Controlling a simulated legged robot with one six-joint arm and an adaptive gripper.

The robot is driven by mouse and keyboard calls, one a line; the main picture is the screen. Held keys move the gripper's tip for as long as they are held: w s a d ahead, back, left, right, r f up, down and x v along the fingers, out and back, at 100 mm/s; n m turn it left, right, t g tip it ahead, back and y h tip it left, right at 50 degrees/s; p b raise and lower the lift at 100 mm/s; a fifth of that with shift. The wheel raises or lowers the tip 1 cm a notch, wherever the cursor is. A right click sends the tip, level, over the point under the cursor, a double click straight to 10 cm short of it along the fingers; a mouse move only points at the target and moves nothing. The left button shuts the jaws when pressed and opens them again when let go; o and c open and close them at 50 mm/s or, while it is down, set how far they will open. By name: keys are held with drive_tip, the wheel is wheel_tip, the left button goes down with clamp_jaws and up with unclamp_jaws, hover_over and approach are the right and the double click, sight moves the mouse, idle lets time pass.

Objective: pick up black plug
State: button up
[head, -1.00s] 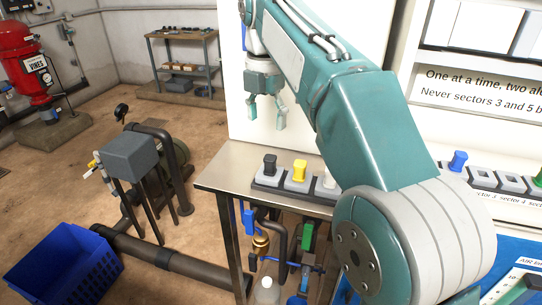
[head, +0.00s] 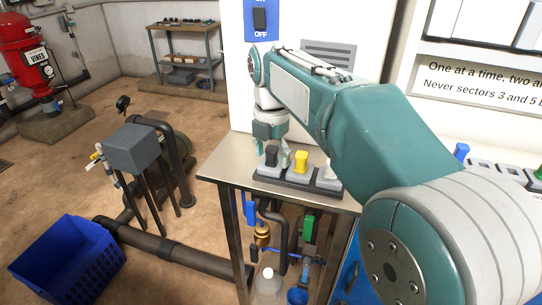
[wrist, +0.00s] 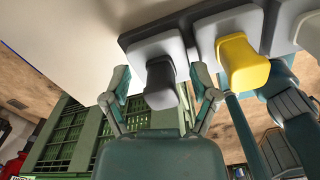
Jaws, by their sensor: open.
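The black plug (head: 271,156) sits upright in the left seat of a dark rack (head: 284,183) at the left end of the steel table. In the wrist view the black plug (wrist: 161,82) stands on its grey base between my fingers. My gripper (head: 273,152) is lowered at the plug from behind, with its fingers open on either side. In the wrist view my gripper (wrist: 161,92) shows a gap between each finger and the plug, wider on the left.
A yellow plug (head: 301,161) stands close to the right of the black one, and it also shows in the wrist view (wrist: 243,62). A white panel (head: 330,85) rises behind. The steel table top (head: 222,166) is clear at left.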

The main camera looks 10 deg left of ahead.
clamp_jaws()
drive_tip(key=shift+r, duration=0.1)
idle(0.3)
